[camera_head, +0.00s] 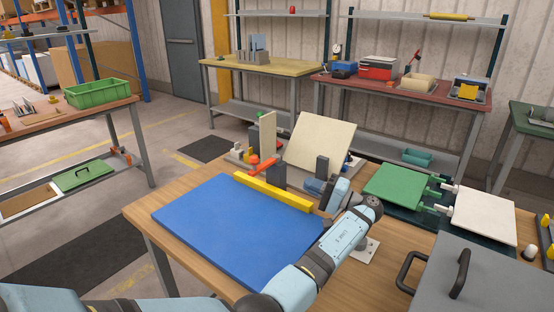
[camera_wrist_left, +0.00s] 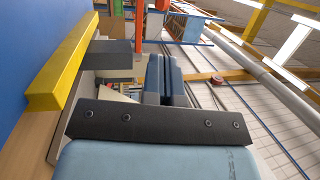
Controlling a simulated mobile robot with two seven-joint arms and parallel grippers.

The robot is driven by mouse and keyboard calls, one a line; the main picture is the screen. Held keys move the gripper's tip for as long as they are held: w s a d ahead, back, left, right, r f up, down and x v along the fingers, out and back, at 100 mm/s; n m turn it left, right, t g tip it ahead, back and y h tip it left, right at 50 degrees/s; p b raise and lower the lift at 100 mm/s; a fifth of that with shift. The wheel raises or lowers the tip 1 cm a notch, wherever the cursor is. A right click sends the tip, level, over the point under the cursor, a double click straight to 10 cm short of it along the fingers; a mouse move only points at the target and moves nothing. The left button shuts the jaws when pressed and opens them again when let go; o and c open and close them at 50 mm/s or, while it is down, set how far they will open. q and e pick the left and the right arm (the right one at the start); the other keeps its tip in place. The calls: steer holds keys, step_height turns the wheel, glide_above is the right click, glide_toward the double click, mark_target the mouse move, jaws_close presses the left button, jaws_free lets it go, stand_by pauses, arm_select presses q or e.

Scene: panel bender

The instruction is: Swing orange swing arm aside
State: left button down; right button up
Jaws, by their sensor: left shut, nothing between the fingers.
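The orange swing arm (camera_head: 262,163) is a short orange-red bar behind the yellow bar (camera_head: 272,192), left of a dark grey block (camera_head: 276,175). The yellow bar lies along the far edge of the blue panel (camera_head: 235,222). My left gripper (camera_head: 312,186) is shut and empty, right of the dark grey block and apart from the orange arm. In the left wrist view the shut fingers (camera_wrist_left: 165,80) point past the yellow bar (camera_wrist_left: 65,70) and a dark block (camera_wrist_left: 110,55). An orange-red strip (camera_wrist_left: 139,25) shows beyond; I cannot tell whether it is the swing arm. My right gripper is not in view.
Cream upright plates (camera_head: 318,140) stand behind the bar. A green plate (camera_head: 394,186) and a white plate (camera_head: 483,216) are to the right. A grey lid with dark handles (camera_head: 480,275) fills the near right. The blue panel's top is clear.

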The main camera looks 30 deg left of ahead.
arm_select(q)
steer(key=p+x, duration=0.2)
steer(key=x, duration=1.2)
steer(key=shift+s, duration=0.25)
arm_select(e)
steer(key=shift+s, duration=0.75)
arm_select(q)
steer(key=shift+r, duration=0.15)
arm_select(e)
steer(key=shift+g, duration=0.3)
